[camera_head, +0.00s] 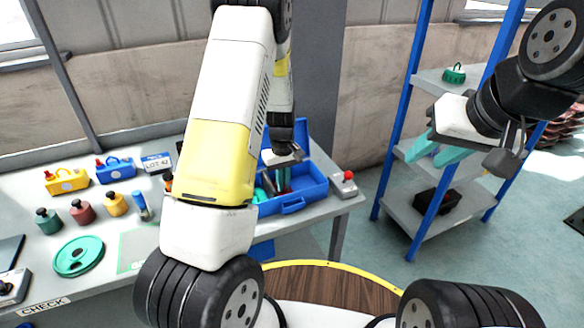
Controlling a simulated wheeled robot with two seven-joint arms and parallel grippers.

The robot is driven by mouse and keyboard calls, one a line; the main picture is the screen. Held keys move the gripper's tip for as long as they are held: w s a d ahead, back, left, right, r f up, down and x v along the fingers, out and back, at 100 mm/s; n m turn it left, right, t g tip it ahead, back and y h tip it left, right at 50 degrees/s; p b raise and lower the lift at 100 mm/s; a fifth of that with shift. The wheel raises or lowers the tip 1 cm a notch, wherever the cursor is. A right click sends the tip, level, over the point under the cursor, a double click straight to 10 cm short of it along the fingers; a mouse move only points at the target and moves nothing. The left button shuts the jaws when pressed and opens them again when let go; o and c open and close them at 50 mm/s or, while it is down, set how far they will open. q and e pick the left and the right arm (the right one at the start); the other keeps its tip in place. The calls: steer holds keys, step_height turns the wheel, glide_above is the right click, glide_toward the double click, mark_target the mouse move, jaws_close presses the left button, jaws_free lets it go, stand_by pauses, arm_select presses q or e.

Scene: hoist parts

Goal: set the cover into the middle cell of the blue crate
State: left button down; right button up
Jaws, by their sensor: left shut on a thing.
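The blue crate (292,206) stands at the right end of the bench, with a raised blue panel behind it. My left gripper (284,182) points down inside the crate, its body partly hidden by my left arm. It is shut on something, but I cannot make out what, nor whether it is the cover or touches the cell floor. The crate's cells are mostly hidden. Green pieces (265,188) show at its left side. A green round part (78,256) lies flat on the bench. My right gripper (437,150) is open and empty in front of the shelf.
Yellow (66,181) and blue (115,170) hoist bodies stand at the back left of the bench. Several capped pots (82,212) stand before them. A red-button box (344,184) is right of the crate. A blue-post rack (440,202) holds a green part (454,74) and a dark bin (438,203).

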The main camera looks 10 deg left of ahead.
arm_select(q)
steer(key=shift+f, duration=0.1)
steer(key=c, duration=1.1)
jaws_free()
steer(key=shift+r, duration=4.5)
